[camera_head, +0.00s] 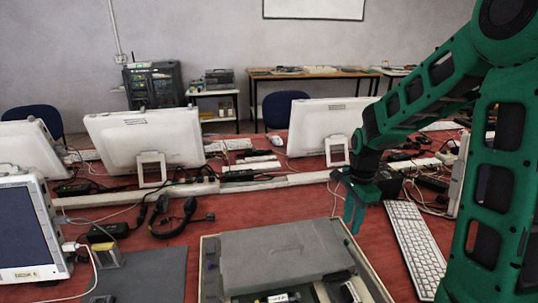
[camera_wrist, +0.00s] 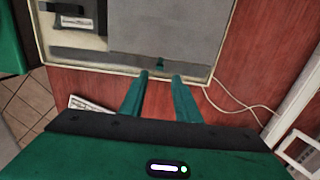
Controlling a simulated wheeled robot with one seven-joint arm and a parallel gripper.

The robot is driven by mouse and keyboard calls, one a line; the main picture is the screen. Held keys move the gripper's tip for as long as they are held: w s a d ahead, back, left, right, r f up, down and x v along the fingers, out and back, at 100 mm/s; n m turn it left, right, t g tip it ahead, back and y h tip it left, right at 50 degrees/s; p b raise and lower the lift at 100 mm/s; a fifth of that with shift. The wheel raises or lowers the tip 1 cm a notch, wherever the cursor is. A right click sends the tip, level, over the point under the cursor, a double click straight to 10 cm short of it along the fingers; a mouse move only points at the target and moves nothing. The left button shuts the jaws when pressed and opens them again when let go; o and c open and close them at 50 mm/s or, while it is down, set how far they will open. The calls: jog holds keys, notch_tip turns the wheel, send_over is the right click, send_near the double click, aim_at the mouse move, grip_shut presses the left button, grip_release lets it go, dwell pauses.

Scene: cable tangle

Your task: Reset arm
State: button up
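My green arm comes in from the right in the head view. My gripper (camera_head: 354,208) hangs above the red table, beside the right rim of an open grey case. In the wrist view my gripper (camera_wrist: 159,76) has its two green fingers apart, with a gap between the tips and nothing held. The fingertips point at the edge of the case (camera_wrist: 208,75). A small dark green bit shows beyond the tips, and I cannot tell what it is.
The open case (camera_head: 205,262) stands at the front middle of the red table (camera_head: 305,214). A white keyboard (camera_head: 415,247) lies right of my gripper. Headphones (camera_head: 176,216), several monitors (camera_head: 143,137) and tangled cables lie behind. A dark grey mat (camera_head: 148,273) is at the left.

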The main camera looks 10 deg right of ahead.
jog(key=s+d+r+n, duration=0.1)
jog(key=s+r+n, duration=0.2)
jog(key=s, duration=0.5)
jog(key=s+d+r+n, duration=0.1)
jog(key=s+r+n, duration=0.2)
jog(key=s, duration=0.6)
jog(key=s+d+r+n, duration=0.2)
jog(key=s+r+n, duration=0.2)
jog(key=s, duration=0.5)
jog(key=shift+n, duration=0.8)
jog(key=shift+w+f, duration=0.25)
jog(key=shift+w, duration=0.4)
